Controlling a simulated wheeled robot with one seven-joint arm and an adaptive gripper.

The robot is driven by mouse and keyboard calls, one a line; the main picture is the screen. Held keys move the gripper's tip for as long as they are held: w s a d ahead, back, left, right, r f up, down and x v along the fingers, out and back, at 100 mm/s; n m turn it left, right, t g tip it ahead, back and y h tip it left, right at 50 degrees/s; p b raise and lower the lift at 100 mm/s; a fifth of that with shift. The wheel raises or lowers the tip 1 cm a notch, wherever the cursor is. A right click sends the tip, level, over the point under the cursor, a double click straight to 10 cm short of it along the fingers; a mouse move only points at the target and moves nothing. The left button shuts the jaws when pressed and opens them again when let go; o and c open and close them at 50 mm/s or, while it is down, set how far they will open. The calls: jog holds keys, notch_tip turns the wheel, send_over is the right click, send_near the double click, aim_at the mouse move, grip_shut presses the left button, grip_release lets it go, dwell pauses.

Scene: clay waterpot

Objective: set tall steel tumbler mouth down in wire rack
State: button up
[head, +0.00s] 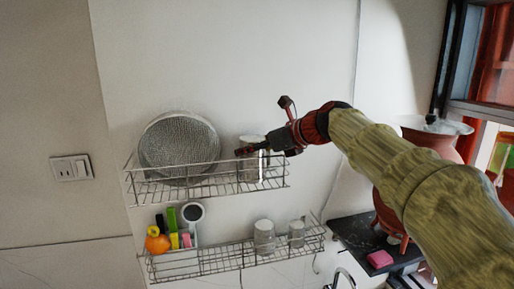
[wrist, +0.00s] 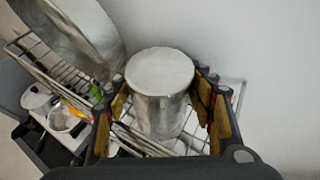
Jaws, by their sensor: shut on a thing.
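The tall steel tumbler (head: 251,171) is at the right end of the upper shelf of the wire rack (head: 205,190). In the wrist view the tumbler (wrist: 160,72) stands nearly upright with its flat closed base up, so its mouth faces down. My gripper (head: 246,151) reaches in from the right and is shut on the tumbler, with a padded finger on either side in the wrist view (wrist: 163,103). Rack wires show below and around the tumbler. Its lower rim is hidden, so I cannot tell whether it touches the shelf floor.
A large round metal strainer (head: 180,146) leans at the left of the upper shelf. The lower shelf (head: 225,262) holds two metal cups (head: 264,238) and a caddy of colourful items (head: 178,240). The wall is close behind. A clay pot (head: 430,146) stands at right.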

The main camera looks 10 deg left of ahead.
jog(key=o, duration=1.3)
